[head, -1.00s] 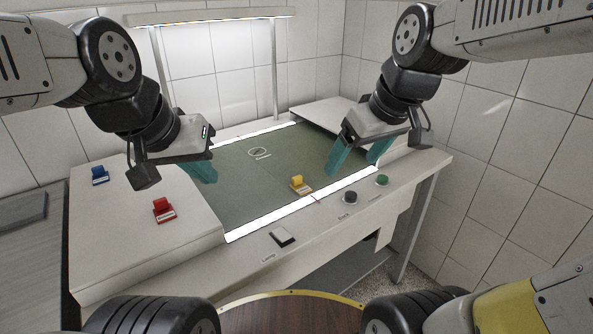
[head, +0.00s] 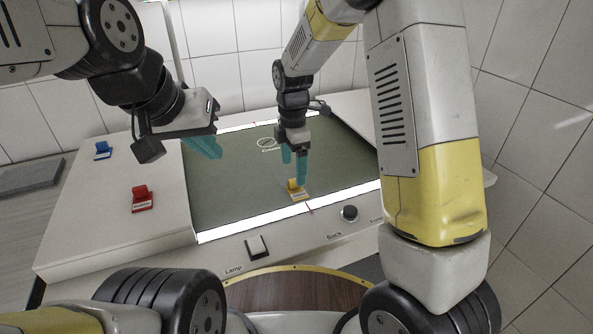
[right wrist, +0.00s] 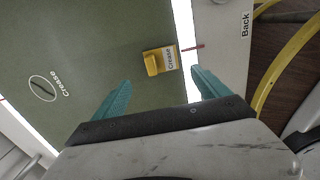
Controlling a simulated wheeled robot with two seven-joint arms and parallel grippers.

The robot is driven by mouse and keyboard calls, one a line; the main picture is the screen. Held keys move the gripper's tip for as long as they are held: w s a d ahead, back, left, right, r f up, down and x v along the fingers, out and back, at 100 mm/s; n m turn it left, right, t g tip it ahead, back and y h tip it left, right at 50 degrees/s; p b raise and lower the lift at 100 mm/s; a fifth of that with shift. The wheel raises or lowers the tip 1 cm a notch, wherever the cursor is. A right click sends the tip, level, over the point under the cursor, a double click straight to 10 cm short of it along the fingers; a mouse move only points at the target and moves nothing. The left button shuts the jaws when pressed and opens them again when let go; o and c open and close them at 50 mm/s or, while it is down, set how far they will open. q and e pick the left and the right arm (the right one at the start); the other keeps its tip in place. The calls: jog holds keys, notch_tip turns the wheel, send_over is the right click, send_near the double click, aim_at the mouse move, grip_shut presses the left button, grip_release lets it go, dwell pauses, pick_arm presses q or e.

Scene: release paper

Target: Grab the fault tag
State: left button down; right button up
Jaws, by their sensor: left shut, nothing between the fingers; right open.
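A yellow tag (head: 298,189) with a white label sits on the green panel near its front lit edge. In the right wrist view the yellow tag (right wrist: 155,62) has a label reading "Crease". My right gripper (head: 294,168) is open and empty, just above the yellow tag; in the right wrist view the tag lies ahead, between the lines of the fingers (right wrist: 160,80). A red tag (head: 142,199) and a blue tag (head: 103,150) stand on the white surface at the left. My left gripper (head: 207,147) is shut and empty over the panel's left side.
The green panel (head: 225,185) has bright strips at front and back and a printed circle mark (head: 267,143). A lamp switch (head: 257,246) and a dark knob (head: 349,213) labelled "Back" are on the front ledge. A thin red mark lies beside the yellow tag.

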aim_at(295, 192)
jog(key=f, duration=0.6)
jog(key=shift+s+d+f, duration=0.15)
jog(key=shift+d+f, duration=0.15)
jog(key=shift+f, duration=0.1)
jog(key=c, duration=1.4)
jog(key=shift+c, duration=0.2)
jog(key=shift+r, duration=0.15)
